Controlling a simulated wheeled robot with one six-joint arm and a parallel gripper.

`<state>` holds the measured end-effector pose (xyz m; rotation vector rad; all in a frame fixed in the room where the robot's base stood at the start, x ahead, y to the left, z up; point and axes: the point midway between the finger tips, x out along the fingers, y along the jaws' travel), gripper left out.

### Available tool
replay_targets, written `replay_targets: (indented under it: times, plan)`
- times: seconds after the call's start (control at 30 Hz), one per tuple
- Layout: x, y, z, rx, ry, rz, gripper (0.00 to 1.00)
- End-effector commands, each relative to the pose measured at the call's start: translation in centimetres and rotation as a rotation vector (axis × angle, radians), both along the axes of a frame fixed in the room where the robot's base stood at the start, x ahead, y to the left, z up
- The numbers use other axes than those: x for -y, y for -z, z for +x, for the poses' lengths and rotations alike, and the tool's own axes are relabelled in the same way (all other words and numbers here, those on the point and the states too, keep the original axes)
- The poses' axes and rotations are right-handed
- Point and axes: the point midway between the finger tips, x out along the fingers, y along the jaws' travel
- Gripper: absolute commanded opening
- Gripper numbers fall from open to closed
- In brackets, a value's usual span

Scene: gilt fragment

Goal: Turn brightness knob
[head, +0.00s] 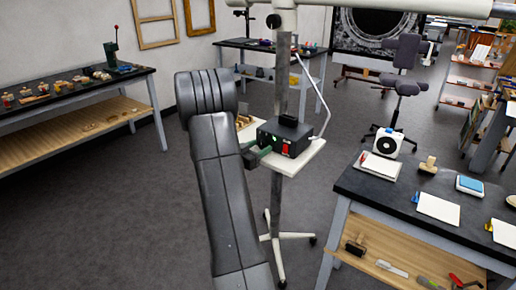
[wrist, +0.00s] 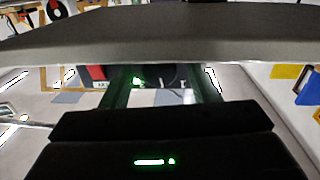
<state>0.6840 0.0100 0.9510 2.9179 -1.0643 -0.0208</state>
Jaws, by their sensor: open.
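A black control box (head: 285,138) with a red switch (head: 285,147) sits on a white tray of a pole stand. In the wrist view the box's front (wrist: 120,73) shows the red switch (wrist: 96,72), a lit green spot (wrist: 137,80) and a dark round knob shape (wrist: 167,76), hard to make out. My gripper (head: 260,152) is at the near left of the box, with its green fingers towards it. In the wrist view my gripper (wrist: 163,88) is open, and the knob shape shows between its fingers. Contact cannot be told. The head view does not show the knob clearly.
The white tray (head: 312,160) is held by a grey pole (head: 281,80) on a wheeled base. A dark worktable (head: 380,190) stands to the right, a long bench (head: 75,90) to the left, and an office chair (head: 403,88) behind. The floor between is clear.

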Motion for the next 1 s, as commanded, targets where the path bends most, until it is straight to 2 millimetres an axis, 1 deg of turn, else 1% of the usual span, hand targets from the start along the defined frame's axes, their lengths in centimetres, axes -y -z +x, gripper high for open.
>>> replay_targets:
  times: [0.03,0.07,0.2,0.27,0.3,0.63,1.0]
  plan:
    - [-0.02,0.0,-0.01,0.0,0.0,0.0,0.55]
    - [-0.02,-0.01,-0.01,0.0,0.0,0.0,0.51]
    - [-0.03,-0.01,-0.02,0.0,0.0,0.0,0.24]
    - [-0.03,-0.02,-0.02,0.0,0.0,0.0,0.12]
    - [-0.03,-0.02,-0.02,0.0,0.0,0.0,0.1]
    - [-0.01,0.12,-0.04,0.039,0.001,0.051,0.11]
    - [0.02,0.19,-0.07,0.184,0.001,0.249,0.11]
